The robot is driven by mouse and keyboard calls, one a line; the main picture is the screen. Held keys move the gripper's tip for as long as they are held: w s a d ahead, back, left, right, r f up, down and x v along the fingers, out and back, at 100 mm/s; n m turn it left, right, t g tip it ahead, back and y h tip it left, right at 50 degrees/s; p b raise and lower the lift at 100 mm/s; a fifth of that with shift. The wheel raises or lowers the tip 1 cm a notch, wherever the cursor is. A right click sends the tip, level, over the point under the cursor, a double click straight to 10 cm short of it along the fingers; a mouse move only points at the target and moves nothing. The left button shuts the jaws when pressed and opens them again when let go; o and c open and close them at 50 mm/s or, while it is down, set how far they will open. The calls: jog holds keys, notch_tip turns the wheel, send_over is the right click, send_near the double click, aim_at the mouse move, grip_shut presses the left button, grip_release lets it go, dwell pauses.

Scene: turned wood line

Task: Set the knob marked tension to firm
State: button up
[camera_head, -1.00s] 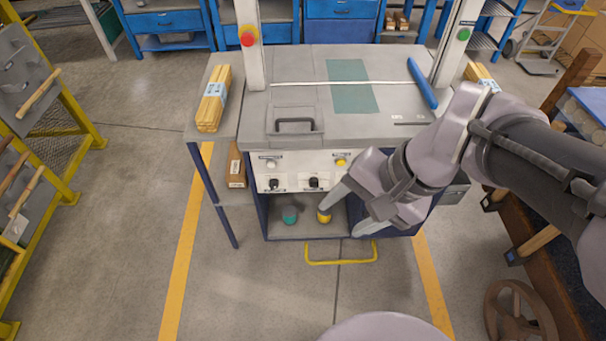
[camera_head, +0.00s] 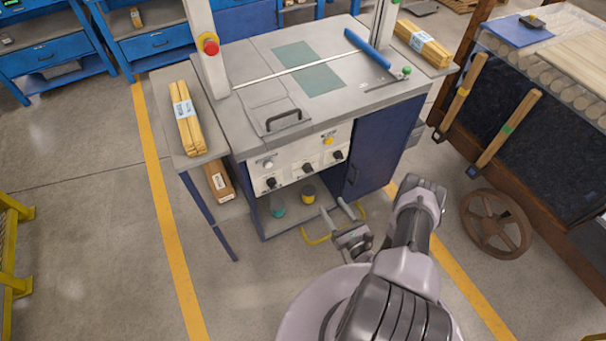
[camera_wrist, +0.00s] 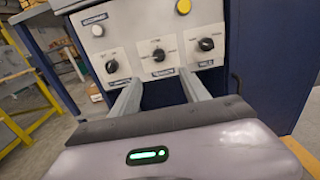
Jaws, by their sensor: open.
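The control panel (camera_head: 299,160) is a pale plate on the machine's front. It carries a left black knob (camera_wrist: 112,66), a middle black knob (camera_wrist: 158,54) and a right black knob (camera_wrist: 206,43). They also show in the head view, left (camera_head: 270,182), middle (camera_head: 306,169) and right (camera_head: 338,155). Each has its own label, too blurred to read surely, so I cannot tell which is tension or its setting. My gripper (camera_head: 333,206) is open and empty, low in front of the panel. In the wrist view its fingers (camera_wrist: 158,80) point towards the middle knob, apart from it.
A white button (camera_wrist: 97,30) and a yellow button (camera_wrist: 183,6) sit above the knobs. A red button (camera_head: 208,43) is on the left post.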

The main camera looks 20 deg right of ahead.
aim_at(310, 172)
jog(key=w+b, duration=0.2)
jog(key=w, duration=0.3)
jog(key=w+b, duration=0.2)
jog(key=w, duration=0.3)
jog(key=w+b, duration=0.1)
jog(key=w, duration=0.5)
jog(key=shift+a+b, duration=0.35)
jog(key=shift+b, duration=0.05)
grip_shut()
